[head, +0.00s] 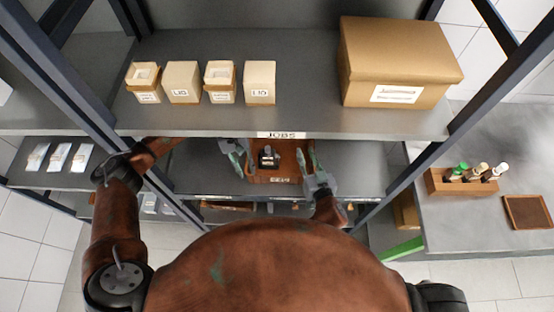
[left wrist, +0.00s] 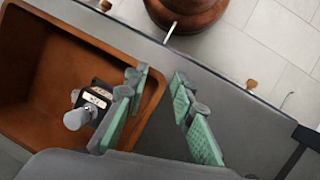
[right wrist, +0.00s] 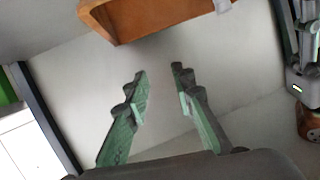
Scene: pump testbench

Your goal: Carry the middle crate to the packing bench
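An open brown crate (head: 291,174) sits on the shelf below the one marked JOBS, holding a small dark part with a grey knob (head: 268,156). In the left wrist view the crate (left wrist: 40,112) is seen from above with the part (left wrist: 92,103) inside. My left gripper (head: 236,160) is open, with the crate's side wall between its fingers (left wrist: 162,88). My right gripper (head: 314,166) is open and empty at the crate's right side. In the right wrist view the crate (right wrist: 150,17) lies beyond the fingertips (right wrist: 158,75), apart from them.
The upper shelf (head: 300,118) carries several small boxes (head: 183,82) and a large carton (head: 395,65), overhanging the crate's back. Shelf posts (head: 408,170) stand on both sides. A grey bench (head: 465,228) at right holds a bottle rack (head: 465,183) and small tray (head: 527,212), with clear surface around them.

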